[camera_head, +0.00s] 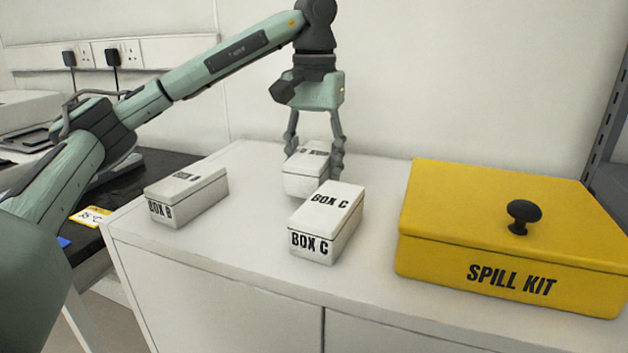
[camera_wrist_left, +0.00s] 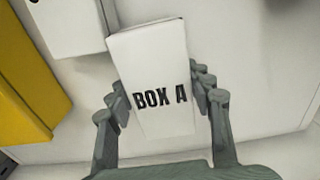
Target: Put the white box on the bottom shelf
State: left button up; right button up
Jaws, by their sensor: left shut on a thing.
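My left gripper (camera_head: 313,158) points down over the white cabinet top, its fingers on either side of a white box (camera_head: 304,183). The left wrist view shows this box marked BOX A (camera_wrist_left: 157,65), between the fingertips (camera_wrist_left: 160,84), and the gripper is shut on it. I cannot tell whether the box touches the cabinet top. Two similar white boxes stand apart on the cabinet: BOX B (camera_head: 188,194) at the left and BOX C (camera_head: 327,222) in front of the held box. My right gripper is not in view. A grey rack (camera_head: 606,112) shows only partly at the right edge; its bottom shelf is not visible.
A large yellow SPILL KIT box (camera_head: 500,225) with a black knob fills the right of the white cabinet top (camera_head: 270,262). A dark bench (camera_head: 125,183) with equipment is at the left. The wall is close behind the gripper.

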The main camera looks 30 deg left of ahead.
pick_arm(q)
jog(key=shift+f, duration=0.75)
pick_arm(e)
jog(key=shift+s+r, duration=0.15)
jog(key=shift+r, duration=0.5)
pick_arm(q)
jog(key=shift+f, duration=0.1)
jog(key=shift+f, duration=0.15)
jog(key=o, duration=1.4)
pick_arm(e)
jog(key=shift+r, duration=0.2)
